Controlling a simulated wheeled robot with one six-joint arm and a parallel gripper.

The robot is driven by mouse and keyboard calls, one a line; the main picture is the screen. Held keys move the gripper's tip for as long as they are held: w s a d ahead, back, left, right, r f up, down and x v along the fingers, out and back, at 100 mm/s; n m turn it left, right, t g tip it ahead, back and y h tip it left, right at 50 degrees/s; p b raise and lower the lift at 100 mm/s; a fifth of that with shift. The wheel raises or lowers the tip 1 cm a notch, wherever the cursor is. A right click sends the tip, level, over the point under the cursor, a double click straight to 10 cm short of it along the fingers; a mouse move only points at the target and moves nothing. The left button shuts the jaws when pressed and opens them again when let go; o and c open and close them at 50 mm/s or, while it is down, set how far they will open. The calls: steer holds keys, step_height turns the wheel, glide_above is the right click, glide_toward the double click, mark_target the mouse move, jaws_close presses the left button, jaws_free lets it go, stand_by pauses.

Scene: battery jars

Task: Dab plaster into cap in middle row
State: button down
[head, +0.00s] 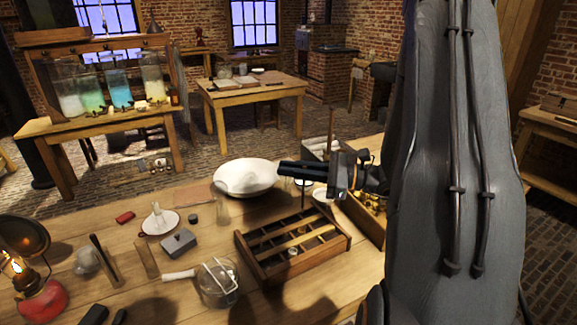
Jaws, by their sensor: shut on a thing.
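My gripper (312,175) is above the back of the bench, beyond the rack, with its dark jaws pointing left. It appears shut on a thin brown stick (331,125) that stands upright above it; the stick's lower end is hard to make out. A wooden rack (262,275) with long rows split by slats stands below and in front of the gripper. A small pale cap (293,252) shows in the rack; other contents are too small to tell. A wide white bowl (222,172) holding white stuff stands left of the gripper. A smaller white bowl (320,196) is partly hidden beneath the gripper.
A glass pot with a white handle (180,275), a grey block (179,242), a dish with a funnel (160,222) and a lit lamp (40,300) stand left of the rack. A clear glass (222,210) stands by the bowl. My arm hides the right side.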

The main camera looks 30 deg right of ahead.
steer(key=shift+f+b, duration=1.85)
steer(key=shift+f, duration=0.75)
steer(key=shift+f+b, duration=0.7)
steer(key=shift+f, duration=0.95)
stand_by(0.5)
steer(key=shift+r, duration=0.1)
stand_by(0.7)
step_height(320, 180, up, 7)
steer(key=p, duration=0.5)
steer(key=shift+r, duration=0.2)
stand_by(0.6)
stand_by(0.4)
